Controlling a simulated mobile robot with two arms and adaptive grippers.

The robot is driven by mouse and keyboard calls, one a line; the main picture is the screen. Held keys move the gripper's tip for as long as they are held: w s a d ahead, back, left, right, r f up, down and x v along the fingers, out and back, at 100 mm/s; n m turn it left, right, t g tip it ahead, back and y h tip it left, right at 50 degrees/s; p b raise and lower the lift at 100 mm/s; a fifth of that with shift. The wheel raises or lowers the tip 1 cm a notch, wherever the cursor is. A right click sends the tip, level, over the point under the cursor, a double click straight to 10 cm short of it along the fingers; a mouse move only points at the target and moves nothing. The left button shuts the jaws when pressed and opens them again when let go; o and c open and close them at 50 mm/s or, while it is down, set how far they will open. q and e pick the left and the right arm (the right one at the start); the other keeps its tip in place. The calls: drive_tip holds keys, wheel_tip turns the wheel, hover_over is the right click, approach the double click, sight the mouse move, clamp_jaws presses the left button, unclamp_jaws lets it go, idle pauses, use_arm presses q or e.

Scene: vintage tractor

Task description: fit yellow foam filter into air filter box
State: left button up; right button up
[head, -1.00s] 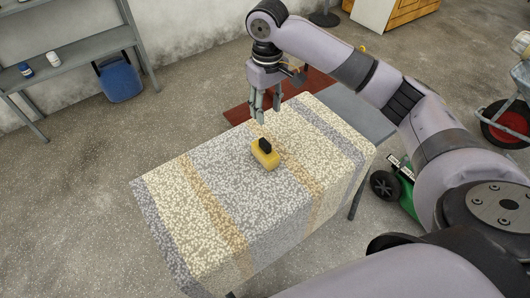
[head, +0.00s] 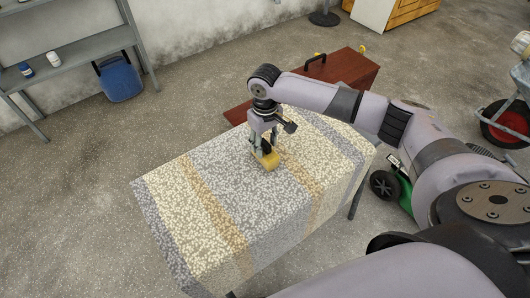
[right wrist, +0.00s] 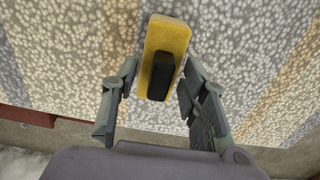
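The yellow foam filter (head: 270,160) lies on the patterned cloth of the table, with a black block-like grip on its top. It also shows in the right wrist view (right wrist: 167,38), with the black grip (right wrist: 161,76) between the fingers. My right gripper (head: 264,147) points down over the filter. In the right wrist view its two fingers (right wrist: 160,105) are apart, one on each side of the black grip, with a gap on both sides. I do not make out an air filter box. My left gripper is not in view.
The cloth-covered table (head: 215,205) is otherwise bare. A dark red chest (head: 345,75) with a black handle stands behind it. A grey shelf (head: 75,50) and a blue container (head: 120,80) are at the left. A wheelbarrow (head: 510,120) stands at the far right.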

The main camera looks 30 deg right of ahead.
drive_tip(key=shift+f, duration=0.1)
clamp_jaws()
idle(0.5)
